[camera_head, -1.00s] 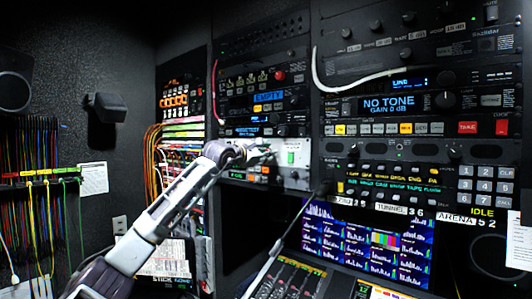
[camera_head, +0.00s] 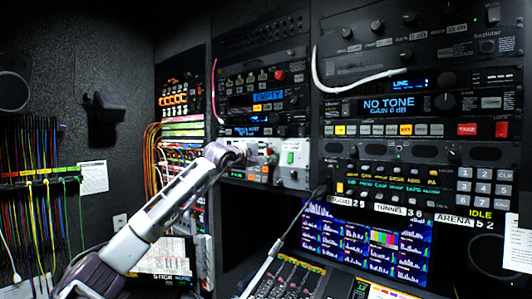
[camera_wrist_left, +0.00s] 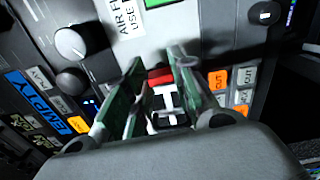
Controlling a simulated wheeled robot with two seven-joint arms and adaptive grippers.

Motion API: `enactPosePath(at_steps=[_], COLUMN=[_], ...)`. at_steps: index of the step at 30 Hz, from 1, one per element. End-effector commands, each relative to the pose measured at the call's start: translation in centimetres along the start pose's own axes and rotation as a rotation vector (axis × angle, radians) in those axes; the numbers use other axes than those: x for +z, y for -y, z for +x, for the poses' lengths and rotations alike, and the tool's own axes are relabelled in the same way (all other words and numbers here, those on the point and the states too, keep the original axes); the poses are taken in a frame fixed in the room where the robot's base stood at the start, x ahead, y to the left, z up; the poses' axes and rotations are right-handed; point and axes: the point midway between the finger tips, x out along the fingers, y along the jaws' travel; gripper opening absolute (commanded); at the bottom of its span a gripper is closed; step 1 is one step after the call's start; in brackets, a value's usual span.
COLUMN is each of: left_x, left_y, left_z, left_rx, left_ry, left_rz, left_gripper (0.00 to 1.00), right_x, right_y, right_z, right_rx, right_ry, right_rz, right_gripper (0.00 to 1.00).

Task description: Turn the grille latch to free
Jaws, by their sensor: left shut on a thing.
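My left gripper (camera_head: 256,154) reaches in from the left to the left part of a light panel (camera_head: 292,174) in the middle rack. In the left wrist view its two green-sided fingers (camera_wrist_left: 160,84) stand close on either side of a small part with a red end (camera_wrist_left: 160,76), which looks like the grille latch. The gripper is shut on this part. White and black pieces show further down between the fingers. The latch's exact angle is hard to tell, and in the head view the gripper hides it.
A white label (camera_wrist_left: 122,14) and a round knob (camera_wrist_left: 70,43) lie close to the fingers. Orange and white buttons (camera_wrist_left: 243,77) sit to their right. Below the panel are a monitor (camera_head: 370,240) and a sloped console (camera_head: 285,278). Cables (camera_head: 172,160) hang at the left.

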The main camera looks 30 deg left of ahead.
Motion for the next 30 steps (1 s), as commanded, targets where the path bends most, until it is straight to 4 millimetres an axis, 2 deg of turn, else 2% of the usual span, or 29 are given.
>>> enactPosePath(at_steps=[7,20,21,26,30], left_x=[0.08,0.08,0.08,0.06,0.04], left_y=[0.13,0.22,0.23,0.18,0.14], left_z=[0.03,0.06,0.06,0.04,0.03], left_rx=[-0.002,-0.003,-0.004,-0.003,-0.002], left_ry=[0.001,0.001,0.001,0.001,0.000], left_rz=[0.071,0.083,0.083,0.082,0.081], left_gripper=[0.01,0.01,0.27,0.46,0.46], right_x=[0.00,0.07,0.07,0.08,0.08], right_y=[-0.02,-0.33,-0.35,-0.36,-0.36], right_z=[-0.18,-0.18,-0.18,-0.18,-0.18], right_rx=[0.000,0.003,0.004,0.004,0.004], right_ry=[0.000,0.001,0.001,0.001,0.001], right_rz=[0.000,-0.002,-0.002,-0.002,-0.002], right_gripper=[0.40,0.40,0.40,0.40,0.40])
